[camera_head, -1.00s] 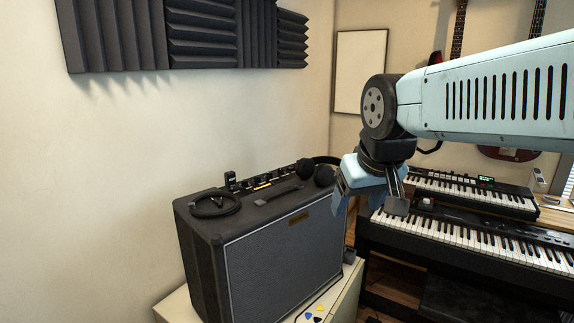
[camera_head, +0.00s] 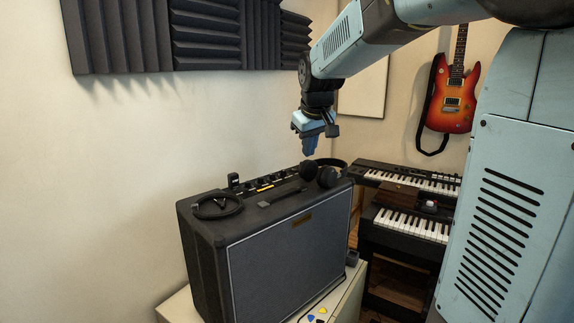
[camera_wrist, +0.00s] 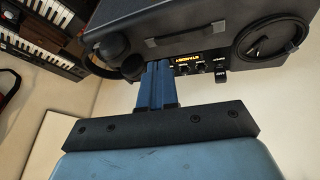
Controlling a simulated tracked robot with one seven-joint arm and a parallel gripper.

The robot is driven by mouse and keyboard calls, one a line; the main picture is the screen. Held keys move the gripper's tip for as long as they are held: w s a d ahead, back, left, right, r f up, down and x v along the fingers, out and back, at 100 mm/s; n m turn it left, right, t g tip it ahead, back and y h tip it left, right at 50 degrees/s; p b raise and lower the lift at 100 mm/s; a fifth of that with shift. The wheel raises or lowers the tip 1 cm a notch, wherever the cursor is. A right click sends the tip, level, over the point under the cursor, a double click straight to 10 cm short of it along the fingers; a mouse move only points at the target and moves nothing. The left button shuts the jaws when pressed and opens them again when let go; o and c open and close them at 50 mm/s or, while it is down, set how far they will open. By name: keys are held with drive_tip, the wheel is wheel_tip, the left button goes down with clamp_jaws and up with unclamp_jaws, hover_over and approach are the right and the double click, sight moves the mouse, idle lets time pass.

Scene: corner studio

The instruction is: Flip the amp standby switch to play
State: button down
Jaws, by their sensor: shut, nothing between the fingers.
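The amp (camera_head: 285,250) is a large dark grey box with a silver-edged front grille. Its control panel (camera_head: 262,183) runs along the back of the top, with knobs and a glowing orange label. In the wrist view the orange label (camera_wrist: 188,58) seems to read "STANDBY". A small dark upright piece (camera_head: 233,180) stands at the panel's left end; whether it is the switch I cannot tell. My gripper (camera_head: 310,152) is shut and empty, above the back right of the amp. Its blue fingers (camera_wrist: 157,66) hide part of the panel in the wrist view.
Black headphones (camera_head: 325,175) lie on the amp's right top, close below my gripper. A coiled cable (camera_head: 217,206) lies at its left. The wall with foam panels (camera_head: 185,35) is behind. Keyboards (camera_head: 405,178) and a red guitar (camera_head: 455,98) are to the right.

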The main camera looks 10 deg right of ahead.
drive_tip(key=w+d+f+y, duration=0.1)
drive_tip(key=w+d, duration=0.1)
drive_tip(key=w, duration=0.7)
drive_tip(key=w+d+f+n+y, duration=0.1)
drive_tip(key=w+d, duration=0.2)
drive_tip(key=w, duration=0.6)
drive_tip(key=w+d+f+n+t+y, duration=0.1)
drive_tip(key=w+d+f+y, duration=0.1)
drive_tip(key=w, duration=0.7)
drive_tip(key=shift+w+d, duration=0.15)
drive_tip(key=shift+d, duration=0.3)
drive_tip(key=shift+f, duration=0.15)
hover_over(294, 170)
drive_tip(key=d, duration=0.1)
drive_tip(key=f, duration=0.7)
drive_tip(key=shift+s+d+f, duration=0.15)
drive_tip(key=shift+s+f, duration=0.05)
drive_tip(key=shift+s, duration=0.15)
wheel_tip(294, 170, down, 3)
drive_tip(key=shift+d+f, duration=0.1)
drive_tip(key=shift+f, duration=0.65)
drive_tip(key=shift+s+f, duration=0.1)
drive_tip(key=shift+f, duration=0.05)
drive_tip(key=shift+r, duration=0.8)
